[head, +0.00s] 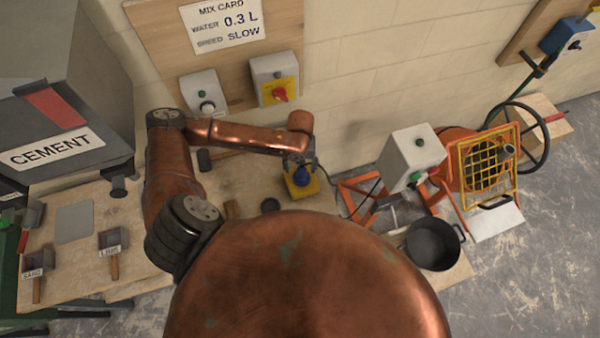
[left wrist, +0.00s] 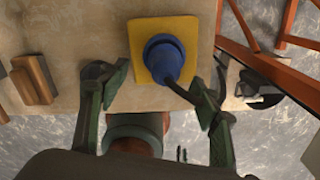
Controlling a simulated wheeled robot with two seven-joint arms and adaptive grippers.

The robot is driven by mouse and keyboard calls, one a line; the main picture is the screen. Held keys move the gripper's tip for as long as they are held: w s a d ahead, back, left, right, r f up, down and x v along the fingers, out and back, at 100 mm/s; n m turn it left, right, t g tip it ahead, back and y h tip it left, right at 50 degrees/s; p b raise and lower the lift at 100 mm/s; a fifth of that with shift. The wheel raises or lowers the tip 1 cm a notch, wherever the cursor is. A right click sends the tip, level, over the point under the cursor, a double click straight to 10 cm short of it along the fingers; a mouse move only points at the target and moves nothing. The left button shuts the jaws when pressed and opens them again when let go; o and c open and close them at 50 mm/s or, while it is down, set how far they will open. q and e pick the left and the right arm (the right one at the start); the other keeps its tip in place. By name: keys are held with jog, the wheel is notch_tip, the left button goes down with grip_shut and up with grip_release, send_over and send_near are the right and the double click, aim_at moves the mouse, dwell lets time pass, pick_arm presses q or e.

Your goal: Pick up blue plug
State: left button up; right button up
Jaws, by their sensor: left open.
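The blue plug (head: 302,177) stands on a yellow block (head: 296,190) on the wooden bench, right of its middle in the head view. In the left wrist view the blue plug (left wrist: 163,54) sits on the yellow block (left wrist: 143,32), with a dark cable leaving its lower right side. My left gripper (left wrist: 160,92) is open, its two green-padded fingers apart, with the plug ahead of the gap and nothing between the pads. In the head view the left gripper (head: 297,160) is right beside the plug and partly covers it.
The bench (head: 130,235) holds a sand scoop (head: 36,272) and a lime scoop (head: 110,248) at left. A mixer (head: 480,165) with an orange frame and a black bucket (head: 433,244) stand at right. A wooden block (left wrist: 35,78) lies left of the gripper.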

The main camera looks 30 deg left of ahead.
aim_at(302, 174)
pick_arm(q)
jog(key=f, duration=0.4)
jog(key=f+p, duration=0.1)
jog(key=f, duration=0.2)
jog(key=shift+w+d, duration=0.1)
jog(key=shift+w, duration=0.25)
jog(key=shift+c, duration=0.3)
jog(key=shift+r, duration=0.1)
jog(key=c, duration=1.3)
